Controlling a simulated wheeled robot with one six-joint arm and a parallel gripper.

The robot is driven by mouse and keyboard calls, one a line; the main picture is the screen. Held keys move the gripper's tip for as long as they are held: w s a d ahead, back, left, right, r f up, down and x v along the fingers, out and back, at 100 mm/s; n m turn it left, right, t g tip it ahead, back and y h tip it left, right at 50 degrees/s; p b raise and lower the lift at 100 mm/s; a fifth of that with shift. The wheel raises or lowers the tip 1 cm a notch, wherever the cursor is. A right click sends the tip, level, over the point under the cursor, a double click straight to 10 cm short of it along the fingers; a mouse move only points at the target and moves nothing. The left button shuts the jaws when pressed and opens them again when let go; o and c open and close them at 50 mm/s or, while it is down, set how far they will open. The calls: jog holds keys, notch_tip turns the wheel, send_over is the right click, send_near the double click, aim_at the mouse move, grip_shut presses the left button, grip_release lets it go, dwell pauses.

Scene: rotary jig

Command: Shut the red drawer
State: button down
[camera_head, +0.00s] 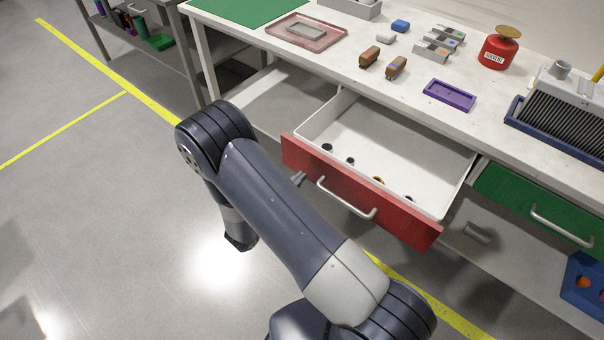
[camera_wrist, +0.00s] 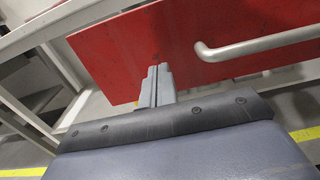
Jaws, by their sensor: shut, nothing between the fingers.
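The red drawer (camera_head: 360,200) stands pulled out from under the white workbench, and its white inside shows several small dark items. Its front carries a pale bar handle (camera_head: 346,200). In the wrist view the red front (camera_wrist: 200,45) fills the upper middle, with the handle (camera_wrist: 255,45) to the right of the fingers. My gripper (camera_wrist: 158,70) is shut and empty, its fingertips at the red front, left of the handle; I cannot tell whether they touch it. In the head view my gripper (camera_head: 299,178) shows only partly, beside the drawer front's left part; my arm hides the rest.
A green drawer (camera_head: 540,212) is to the right under the bench (camera_head: 330,45). The benchtop holds a purple tray (camera_head: 449,95), a red solvent can (camera_head: 499,50) and small blocks. A lower shelf (camera_head: 530,270) runs beneath. The floor at left is clear.

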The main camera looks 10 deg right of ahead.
jog(key=shift+x, duration=0.95)
jog(key=b, duration=0.9)
send_near(354, 133)
jog(key=w+d+r, duration=0.1)
jog(key=w+d, duration=0.1)
jog(key=w+d+r, duration=0.2)
jog(key=d, duration=0.1)
jog(key=w+d+r, duration=0.2)
jog(key=d, duration=0.1)
jog(key=shift+w+d, duration=0.35)
jog(key=shift+d, duration=0.1)
jog(key=shift+w+r, duration=0.1)
jog(key=shift+r, duration=0.15)
jog(key=shift+d, duration=0.1)
